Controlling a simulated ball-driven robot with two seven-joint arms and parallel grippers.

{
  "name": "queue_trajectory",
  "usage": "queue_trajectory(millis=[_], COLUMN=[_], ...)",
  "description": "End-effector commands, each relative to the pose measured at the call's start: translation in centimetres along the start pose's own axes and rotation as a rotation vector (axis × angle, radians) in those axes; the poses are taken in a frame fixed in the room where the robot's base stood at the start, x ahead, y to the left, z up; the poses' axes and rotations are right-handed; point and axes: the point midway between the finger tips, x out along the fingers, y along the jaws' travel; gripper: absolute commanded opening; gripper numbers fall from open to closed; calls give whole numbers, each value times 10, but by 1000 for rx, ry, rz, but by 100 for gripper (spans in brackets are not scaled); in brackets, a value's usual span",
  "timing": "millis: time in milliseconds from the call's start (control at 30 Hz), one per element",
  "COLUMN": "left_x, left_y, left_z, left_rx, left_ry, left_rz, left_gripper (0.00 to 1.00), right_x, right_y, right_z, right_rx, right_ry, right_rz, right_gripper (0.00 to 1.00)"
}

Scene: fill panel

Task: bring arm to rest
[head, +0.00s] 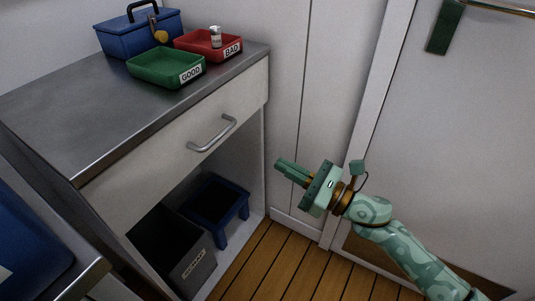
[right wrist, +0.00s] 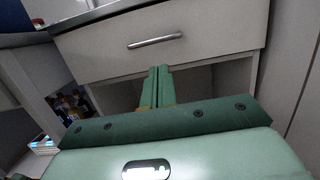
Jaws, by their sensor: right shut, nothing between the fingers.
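My right arm (head: 408,251) comes in from the lower right in the head view, patterned in light green. Its gripper (head: 280,163) points left, in the air to the right of the counter's front and clear of it. The two fingers are shut together with nothing between them. In the right wrist view the closed fingers (right wrist: 159,74) point at the cabinet below the drawer handle. My left gripper does not show in either view.
The metal counter (head: 60,112) carries a green GOOD tray (head: 150,75), a red BAD tray (head: 190,42) with a small bottle (head: 215,37), and a blue toolbox (head: 125,37). The drawer (head: 175,145) is shut. Below are a grey bin (head: 195,267) and blue stool (head: 228,193). A door (head: 450,140) stands right.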

Motion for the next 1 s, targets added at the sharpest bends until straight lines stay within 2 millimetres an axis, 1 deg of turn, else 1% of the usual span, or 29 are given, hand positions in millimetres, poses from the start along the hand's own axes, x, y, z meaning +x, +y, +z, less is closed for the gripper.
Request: queue_trajectory(millis=[100, 233, 300, 367, 467, 500, 533, 567, 600, 667, 700, 767, 800, 867, 900, 967, 1000], left_x=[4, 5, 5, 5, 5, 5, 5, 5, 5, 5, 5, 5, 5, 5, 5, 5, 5], left_y=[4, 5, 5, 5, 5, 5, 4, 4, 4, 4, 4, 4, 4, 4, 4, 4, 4], left_z=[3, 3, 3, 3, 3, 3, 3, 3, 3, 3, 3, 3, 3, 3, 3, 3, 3], left_rx=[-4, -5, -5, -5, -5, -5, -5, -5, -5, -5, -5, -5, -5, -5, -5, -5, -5], left_ry=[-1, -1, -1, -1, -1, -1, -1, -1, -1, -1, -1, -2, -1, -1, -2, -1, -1], left_rz=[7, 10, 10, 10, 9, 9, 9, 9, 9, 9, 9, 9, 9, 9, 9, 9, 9], left_gripper=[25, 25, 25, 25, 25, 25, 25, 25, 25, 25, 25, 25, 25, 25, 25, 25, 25], right_x=[-9, -11, -11, -11, -15, -18, -23, -32, -50, -86, -112, -151, -177, -216, -242, -280, -306], right_y=[0, 0, -1, -8, -38, -56, -70, -81, -93, -100, -99, -89, -78, -56, -38, -7, 16], right_z=[0, 0, -1, -4, -6, -4, -4, -11, -26, -63, -88, -123, -146, -178, -198, -224, -238], right_rx=[1, 9, 54, 131, 370, 496, 603, 728, 904, 1172, 1318, 1496, 1593, 1714, 1777, 1849, 1882], right_ry=[0, -1, 2, 13, 5, -24, -56, -89, -140, -226, -283, -362, -412, -484, -528, -588, -623], right_rz=[1, 1, -6, -46, -204, -296, -373, -458, -580, -783, -909, -1083, -1197, -1366, -1479, -1643, -1751], right_gripper=[0, 0, 0, 0, 0, 0, 0, 0, 0, 0, 0, 0, 0, 0, 0, 0, 0])
